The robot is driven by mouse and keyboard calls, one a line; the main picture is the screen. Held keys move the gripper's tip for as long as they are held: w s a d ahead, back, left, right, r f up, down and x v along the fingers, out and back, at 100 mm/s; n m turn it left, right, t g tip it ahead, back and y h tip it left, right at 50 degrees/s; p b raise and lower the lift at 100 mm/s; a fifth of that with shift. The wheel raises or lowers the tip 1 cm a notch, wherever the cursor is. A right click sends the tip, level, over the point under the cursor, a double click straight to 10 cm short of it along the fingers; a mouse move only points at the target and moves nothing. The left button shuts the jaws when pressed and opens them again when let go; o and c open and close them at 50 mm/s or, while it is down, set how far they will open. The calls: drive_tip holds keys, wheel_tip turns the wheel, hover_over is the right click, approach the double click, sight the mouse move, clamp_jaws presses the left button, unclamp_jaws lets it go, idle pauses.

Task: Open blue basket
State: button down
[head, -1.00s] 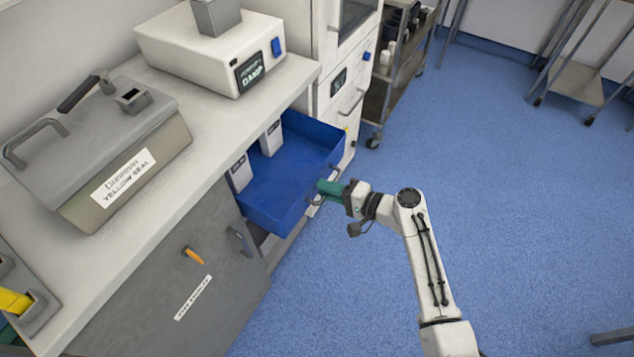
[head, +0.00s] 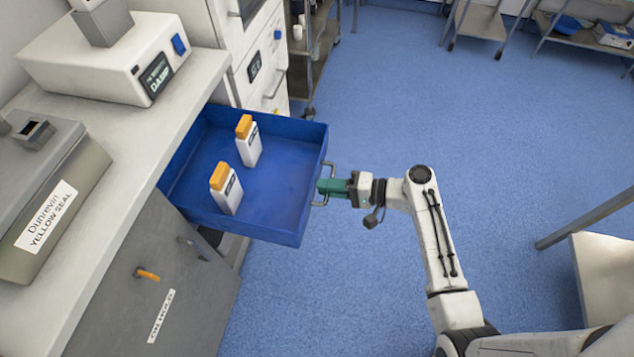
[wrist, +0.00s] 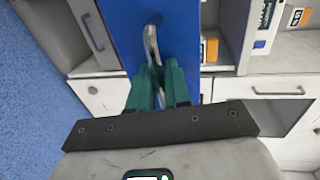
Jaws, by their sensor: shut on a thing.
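The blue basket (head: 276,205) is slid well out from the cabinet under the counter, like a drawer. Two white bottles with orange caps (head: 228,190) (head: 248,142) stand inside it. A metal handle (head: 328,172) is on its front. My gripper (head: 324,187), with green fingers, is at the handle on the basket's right side in the head view. In the wrist view, the green fingers (wrist: 158,84) are closed on the handle (wrist: 152,44), with the blue front (wrist: 178,30) behind it.
A grey cabinet door (head: 150,265) with an orange latch is left of the basket. The counter above holds a white device (head: 105,55) and a grey box labelled yellow seal (head: 45,200). Blue floor (head: 390,110) is open to the right. A table edge (head: 605,270) stands at far right.

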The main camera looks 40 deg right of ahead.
drive_tip(key=shift+s+d, duration=0.25)
drive_tip(key=shift+s, duration=0.1)
drive_tip(key=c, duration=1.3)
unclamp_jaws()
drive_tip(key=shift+c, duration=0.2)
drive_tip(key=v, duration=1)
drive_tip(key=shift+s+d, duration=0.2)
drive_tip(key=shift+s, duration=0.1)
